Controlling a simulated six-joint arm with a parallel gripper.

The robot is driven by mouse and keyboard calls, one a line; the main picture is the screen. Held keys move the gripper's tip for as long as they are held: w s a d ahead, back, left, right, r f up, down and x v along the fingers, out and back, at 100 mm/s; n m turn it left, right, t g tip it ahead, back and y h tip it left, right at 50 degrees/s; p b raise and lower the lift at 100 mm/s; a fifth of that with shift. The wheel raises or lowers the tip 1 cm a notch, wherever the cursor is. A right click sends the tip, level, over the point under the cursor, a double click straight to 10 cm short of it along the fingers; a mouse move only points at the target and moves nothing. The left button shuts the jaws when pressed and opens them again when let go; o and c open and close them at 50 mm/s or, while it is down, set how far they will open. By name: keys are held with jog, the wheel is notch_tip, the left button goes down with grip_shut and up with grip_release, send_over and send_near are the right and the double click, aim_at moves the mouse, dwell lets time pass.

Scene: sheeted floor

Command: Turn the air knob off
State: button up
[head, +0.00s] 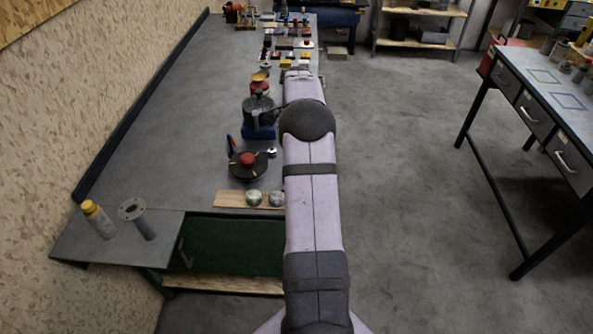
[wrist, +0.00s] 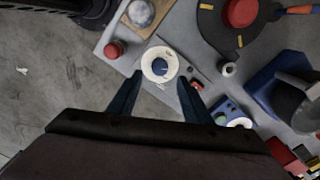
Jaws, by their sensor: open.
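A white round disc (wrist: 150,62) with a blue knob (wrist: 160,66) at its centre sits on a grey plate in the wrist view. No label shows, so I cannot tell for sure that it is the air knob. My gripper (wrist: 159,78) is open, with its two dark fingers apart and their tips on either side of the disc's near edge. Nothing is held between them, and I cannot tell whether they touch the disc. In the head view my arm hides the gripper and this disc.
A red knob (wrist: 114,49) stands left of the disc. A black round base with a red top (head: 248,160), a wooden board (head: 232,198) with speckled balls and a blue-based device (head: 258,132) stand on the grey bench (head: 175,120). The bench's left side is mostly clear.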

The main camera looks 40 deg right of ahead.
jog(key=shift+f+p, duration=1.2)
jog(key=shift+f, duration=2.25)
jog(key=c, duration=1.1)
